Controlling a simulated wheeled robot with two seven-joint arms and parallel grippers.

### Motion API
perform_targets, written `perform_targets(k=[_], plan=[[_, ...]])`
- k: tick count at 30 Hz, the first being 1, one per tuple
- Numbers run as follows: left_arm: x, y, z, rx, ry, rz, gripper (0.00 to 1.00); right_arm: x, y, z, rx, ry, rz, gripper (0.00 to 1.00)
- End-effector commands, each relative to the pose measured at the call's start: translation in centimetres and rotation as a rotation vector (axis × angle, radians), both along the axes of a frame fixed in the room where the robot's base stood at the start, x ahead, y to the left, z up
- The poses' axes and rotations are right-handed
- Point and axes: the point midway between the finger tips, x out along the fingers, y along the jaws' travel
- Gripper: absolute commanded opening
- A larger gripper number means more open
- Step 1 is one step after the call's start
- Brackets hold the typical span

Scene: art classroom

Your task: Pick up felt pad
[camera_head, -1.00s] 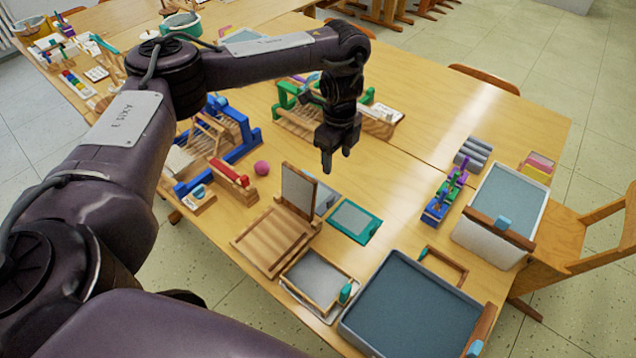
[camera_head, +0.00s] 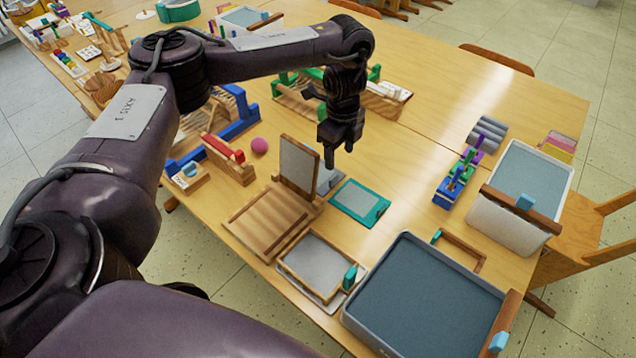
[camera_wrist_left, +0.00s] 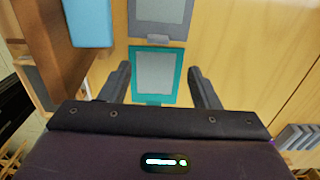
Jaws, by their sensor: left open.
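A flat pad with a teal border and grey face (camera_head: 360,202) lies on the table in the head view. It also shows in the left wrist view (camera_wrist_left: 155,73), between the fingers in the picture. A grey flat pad (camera_wrist_left: 160,8) with a small tab lies beside it; in the head view it is partly hidden behind an upright wooden frame. I cannot tell for sure which is the felt pad. My left gripper (camera_head: 340,148) is open, empty and pointing down above the table near the teal-bordered pad. My right gripper is not in view.
A hinged wooden frame (camera_head: 299,166) stands upright left of the pads. A grey tray (camera_head: 312,262) and a large blue-grey tub (camera_head: 425,295) lie nearer. A white bin (camera_head: 520,190) and small coloured clamps (camera_head: 460,175) stand right. Bare table lies between the pads and clamps.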

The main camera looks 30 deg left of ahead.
Motion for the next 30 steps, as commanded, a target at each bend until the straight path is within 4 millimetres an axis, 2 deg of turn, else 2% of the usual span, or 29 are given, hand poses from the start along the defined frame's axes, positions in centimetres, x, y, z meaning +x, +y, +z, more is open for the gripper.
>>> perform_targets(k=[1, 5, 11, 21, 24, 30], plan=[[0.0, 0.0, -1.0, 0.0, -0.001, 0.0, 0.56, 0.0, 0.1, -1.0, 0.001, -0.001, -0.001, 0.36], [0.0, 0.0, -1.6, -0.001, 0.0, 0.0, 0.56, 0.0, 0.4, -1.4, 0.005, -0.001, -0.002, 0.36], [-0.1, 0.1, -3.8, -0.002, 0.002, 0.0, 0.56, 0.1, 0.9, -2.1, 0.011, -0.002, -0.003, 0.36], [-0.4, 0.8, -8.0, 0.001, 0.002, 0.001, 0.56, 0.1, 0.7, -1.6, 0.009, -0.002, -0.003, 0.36], [-0.4, 0.8, -8.7, 0.001, 0.001, 0.001, 0.56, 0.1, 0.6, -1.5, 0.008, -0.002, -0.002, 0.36], [-0.3, 0.8, -8.9, 0.0, -0.001, 0.0, 0.56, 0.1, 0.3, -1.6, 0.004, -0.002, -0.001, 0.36]])
